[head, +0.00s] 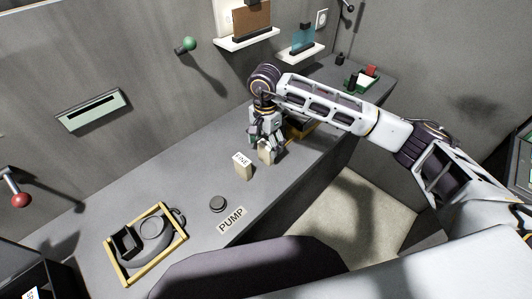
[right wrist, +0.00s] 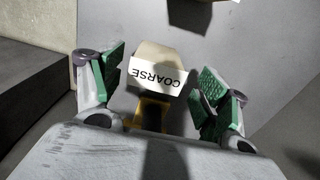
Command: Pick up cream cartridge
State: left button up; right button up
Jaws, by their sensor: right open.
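A cream cartridge (right wrist: 160,55) with a white COARSE label stands between the fingers of my right gripper (right wrist: 160,92) in the right wrist view. The fingers with green pads are open on either side of it, with gaps showing. In the head view, my right gripper (head: 266,141) is low over the counter, with the cream block (head: 266,154) partly hidden by it. A second cream block labelled FINE (head: 243,169) stands just to its left. My left gripper is not in view.
A yellow-framed tray (head: 124,275) is at the lower left. Wall shelves (head: 247,39) stand behind.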

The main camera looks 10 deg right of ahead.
aim_at(266, 154)
jog(key=shift+f, duration=0.2)
jog(key=shift+s+f+p, duration=0.2)
jog(key=shift+f+p, duration=0.2)
jog(key=shift+f, duration=0.45)
jog(key=shift+s+f, duration=0.1)
jog(key=shift+f, duration=0.75)
jog(key=shift+f+p, duration=0.3)
jog(key=shift+f, duration=0.4)
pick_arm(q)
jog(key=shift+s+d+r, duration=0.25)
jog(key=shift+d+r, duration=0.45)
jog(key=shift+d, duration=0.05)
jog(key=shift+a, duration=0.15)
pick_arm(e)
jog(key=shift+c, duration=0.9)
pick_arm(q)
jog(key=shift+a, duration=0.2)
pick_arm(e)
jog(key=c, duration=0.9)
